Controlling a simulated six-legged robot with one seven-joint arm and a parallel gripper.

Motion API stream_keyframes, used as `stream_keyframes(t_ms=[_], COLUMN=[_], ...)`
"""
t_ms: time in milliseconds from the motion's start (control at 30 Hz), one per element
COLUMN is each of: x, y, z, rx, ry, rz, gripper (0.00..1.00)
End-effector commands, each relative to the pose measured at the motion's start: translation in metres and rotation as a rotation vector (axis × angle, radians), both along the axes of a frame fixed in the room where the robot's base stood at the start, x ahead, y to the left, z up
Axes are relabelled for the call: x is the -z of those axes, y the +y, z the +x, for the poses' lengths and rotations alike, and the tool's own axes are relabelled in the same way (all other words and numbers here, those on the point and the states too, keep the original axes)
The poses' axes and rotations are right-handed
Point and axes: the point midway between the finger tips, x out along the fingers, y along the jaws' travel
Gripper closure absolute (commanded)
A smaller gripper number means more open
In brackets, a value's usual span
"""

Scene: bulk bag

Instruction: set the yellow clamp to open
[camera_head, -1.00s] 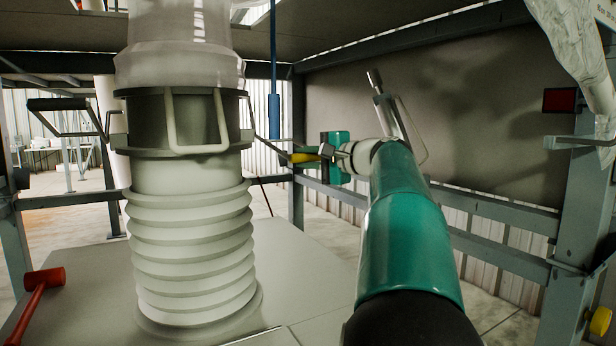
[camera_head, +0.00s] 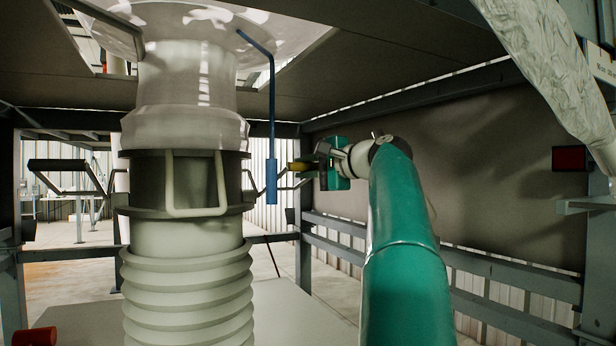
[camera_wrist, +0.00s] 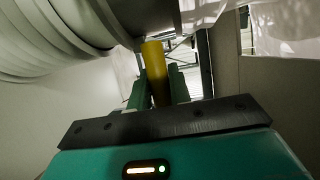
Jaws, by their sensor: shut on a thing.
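The clamp is a dark ring (camera_head: 140,170) around the pale spout, with a light wire loop at its front. Its yellow handle (camera_head: 298,166) sticks out to the right on a thin bent metal rod, near the level of the ring's top edge. My gripper (camera_head: 313,166) is shut on this handle from the right. In the wrist view, the yellow handle (camera_wrist: 155,60) stands between my two green fingers, its lower part hidden by the gripper body.
A blue lever (camera_head: 271,180) hangs between the spout and my gripper. A black-handled lever (camera_head: 65,165) sticks out left of the ring. A ribbed sleeve (camera_head: 188,295) hangs below. Frame rails (camera_head: 480,270) and a dark panel stand right. A red mallet head (camera_head: 35,336) shows lower left.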

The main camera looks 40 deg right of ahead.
Motion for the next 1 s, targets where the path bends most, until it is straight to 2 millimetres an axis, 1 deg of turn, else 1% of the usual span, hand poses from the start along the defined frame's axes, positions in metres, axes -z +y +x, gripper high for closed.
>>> stream_keyframes(t_ms=[100,500,533,600,633,867,1000], x=[-0.0037,-0.0067,-0.0069,-0.0066,-0.0063,-0.0047,-0.0053], y=[-0.0003,-0.0018,-0.0017,-0.0014,-0.0015,-0.0022,-0.0029], z=[0.0007,0.001,0.0009,0.0008,0.0009,0.001,-0.005], rx=[0.0,0.0,-0.001,-0.001,-0.001,-0.001,0.0], ry=[-0.003,-0.009,-0.009,-0.009,-0.008,-0.004,-0.004], rz=[-0.002,-0.002,-0.002,-0.002,-0.001,-0.001,-0.001], gripper=[1.0,1.0,0.74,0.61,0.59,0.59,0.59])
